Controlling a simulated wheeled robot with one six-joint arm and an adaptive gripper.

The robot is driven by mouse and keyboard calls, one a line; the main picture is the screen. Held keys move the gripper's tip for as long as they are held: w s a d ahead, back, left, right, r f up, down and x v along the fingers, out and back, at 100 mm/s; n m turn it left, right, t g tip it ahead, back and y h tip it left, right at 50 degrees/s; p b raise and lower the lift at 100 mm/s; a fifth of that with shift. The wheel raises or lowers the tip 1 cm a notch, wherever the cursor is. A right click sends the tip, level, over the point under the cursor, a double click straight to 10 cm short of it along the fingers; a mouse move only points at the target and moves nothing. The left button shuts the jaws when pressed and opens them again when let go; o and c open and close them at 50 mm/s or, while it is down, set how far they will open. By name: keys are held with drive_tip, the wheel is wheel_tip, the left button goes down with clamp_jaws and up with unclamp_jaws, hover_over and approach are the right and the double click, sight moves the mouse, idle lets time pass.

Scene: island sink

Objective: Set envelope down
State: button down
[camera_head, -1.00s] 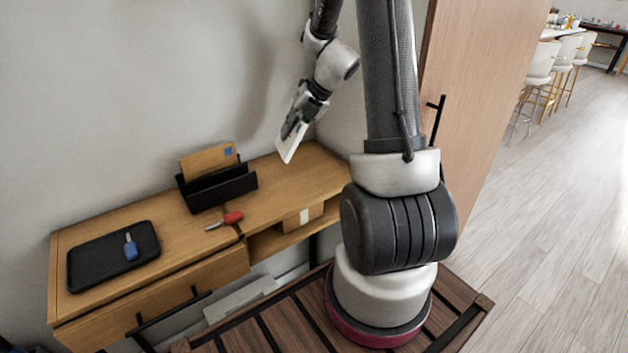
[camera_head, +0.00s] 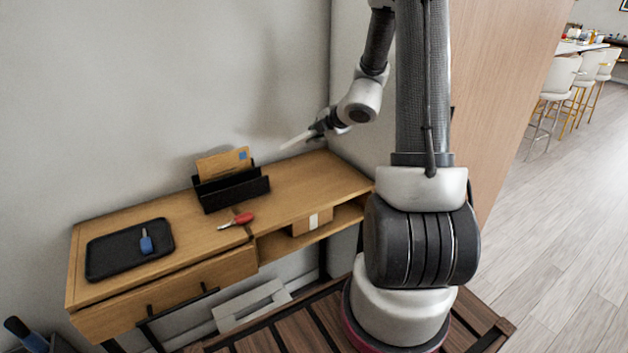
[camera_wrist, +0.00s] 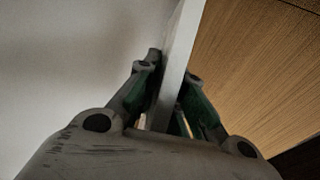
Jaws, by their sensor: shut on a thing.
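A white envelope (camera_head: 298,139) is held flat and seen nearly edge-on in the head view, above the right part of the wooden desk (camera_head: 300,182). My gripper (camera_head: 318,130) is shut on it, and a clear gap shows between the envelope and the desk top. In the wrist view the envelope (camera_wrist: 181,55) stands as a pale edge between my two fingers (camera_wrist: 172,85). A brown envelope (camera_head: 222,161) with a blue stamp stands in the black letter holder (camera_head: 232,190) on the desk. Most of my fingers are small or hidden in the head view.
A black tray (camera_head: 105,262) with a blue-headed key (camera_head: 146,242) lies on the left of the desk. A red-headed key (camera_head: 240,219) lies in front of the holder. The desk top right of the holder is clear.

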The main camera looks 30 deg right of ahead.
wheel_tip(320, 180, down, 8)
drive_tip(key=shift+f, duration=0.15)
idle(0.3)
drive_tip(key=c, duration=1.7)
unclamp_jaws()
drive_tip(key=v, duration=0.8)
drive_tip(key=shift+r, duration=0.2)
